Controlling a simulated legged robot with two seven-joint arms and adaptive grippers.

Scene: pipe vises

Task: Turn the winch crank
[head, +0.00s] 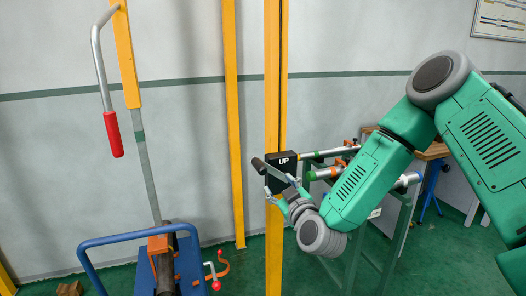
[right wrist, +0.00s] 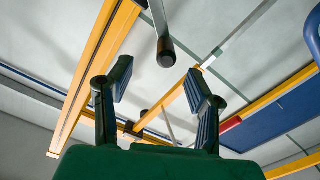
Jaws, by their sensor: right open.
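The winch is a black box (head: 282,168) marked "UP" on a yellow post at the middle of the head view. Its crank has a dark round grip, which shows end-on in the right wrist view (right wrist: 165,52). My right gripper (head: 276,184) is just in front of the box in the head view. In the right wrist view its two black fingers (right wrist: 160,80) are apart, with the crank grip ahead of the gap between them. Nothing is held. In the head view the gripper partly hides the crank. My left gripper is not in view.
A lever with a red grip (head: 113,134) hangs from a yellow bar at the left. Below it is a blue stand with a bent rail (head: 140,238). Pipes lie across a green stand (head: 345,235) behind my right arm. Open floor shows around the post.

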